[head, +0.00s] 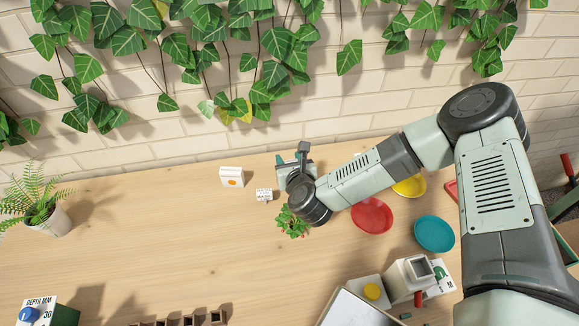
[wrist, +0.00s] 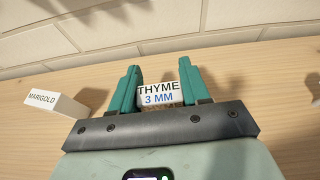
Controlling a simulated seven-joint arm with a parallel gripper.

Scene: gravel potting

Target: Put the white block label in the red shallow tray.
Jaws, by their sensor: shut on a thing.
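My gripper (wrist: 159,68) is shut on the white block label (wrist: 159,94), which reads "THYME 3 MM" and sits between its teal fingers. In the head view my gripper (head: 300,168) is near the back of the table, and the held label cannot be made out there. A red, straight-edged piece (head: 451,191) shows at the right, mostly hidden behind my arm; it looks like the edge of the red shallow tray. A round red dish (head: 372,217) lies empty, right of my gripper.
A white "MARIGOLD" block (wrist: 54,104) lies left of my gripper. A leafy plant (head: 291,222) is below the wrist. Yellow (head: 410,186) and teal (head: 435,234) dishes flank the red dish. The table's left middle is clear.

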